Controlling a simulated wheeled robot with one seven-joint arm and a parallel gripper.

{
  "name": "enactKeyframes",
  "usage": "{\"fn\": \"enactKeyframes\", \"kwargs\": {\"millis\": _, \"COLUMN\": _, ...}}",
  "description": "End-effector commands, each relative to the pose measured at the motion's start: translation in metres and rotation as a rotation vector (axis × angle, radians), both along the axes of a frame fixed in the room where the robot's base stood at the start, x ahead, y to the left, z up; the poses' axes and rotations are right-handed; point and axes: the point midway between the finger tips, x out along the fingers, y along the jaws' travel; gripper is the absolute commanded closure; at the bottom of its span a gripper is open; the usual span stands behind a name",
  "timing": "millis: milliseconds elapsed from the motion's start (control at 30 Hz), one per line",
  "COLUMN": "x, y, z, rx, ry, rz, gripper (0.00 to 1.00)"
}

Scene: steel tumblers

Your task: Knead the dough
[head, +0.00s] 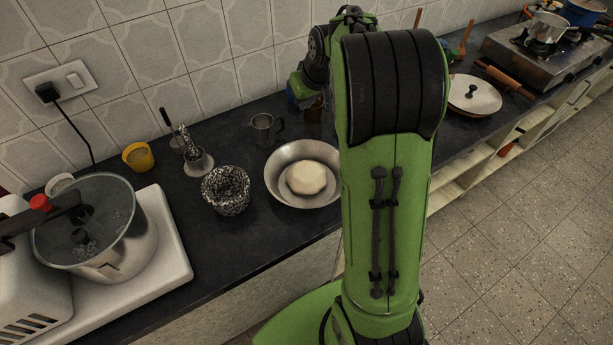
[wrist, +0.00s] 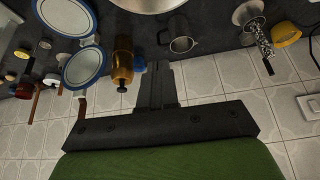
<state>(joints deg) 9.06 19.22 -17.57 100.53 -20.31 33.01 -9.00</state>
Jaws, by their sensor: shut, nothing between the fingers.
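The pale round dough (head: 306,178) lies in a wide steel bowl (head: 275,188) on the dark counter. Only the edge of the bowl (wrist: 150,5) shows at the top of the wrist view, and the dough does not show there. My gripper (wrist: 156,68) is shut and empty, its dark fingers together, between an amber bottle and a steel mug in that view. It is apart from the dough. In the head view my green arm hides part of the counter, and the fingers cannot be made out clearly.
The steel mug (head: 264,130) stands behind the bowl, with a speckled pot (head: 226,190) left of it. The amber bottle (wrist: 122,62) and blue-rimmed plates (wrist: 83,68) are close to my fingers. A lidded pot (head: 118,252) is at left. The tiled wall is behind.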

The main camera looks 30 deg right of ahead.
Motion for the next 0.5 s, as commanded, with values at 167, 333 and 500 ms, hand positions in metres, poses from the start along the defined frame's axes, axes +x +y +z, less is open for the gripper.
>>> {"fn": "enactKeyframes", "kwargs": {"millis": 167, "x": -0.003, "y": 0.001, "z": -0.002, "rx": 0.000, "ry": -0.001, "rz": 0.000, "gripper": 1.00}}
{"fn": "enactKeyframes", "kwargs": {"millis": 333, "x": -0.010, "y": 0.003, "z": -0.005, "rx": 0.000, "ry": -0.001, "rz": 0.001, "gripper": 1.00}}
{"fn": "enactKeyframes", "kwargs": {"millis": 500, "x": -0.014, "y": 0.004, "z": -0.007, "rx": 0.000, "ry": -0.001, "rz": 0.001, "gripper": 1.00}}
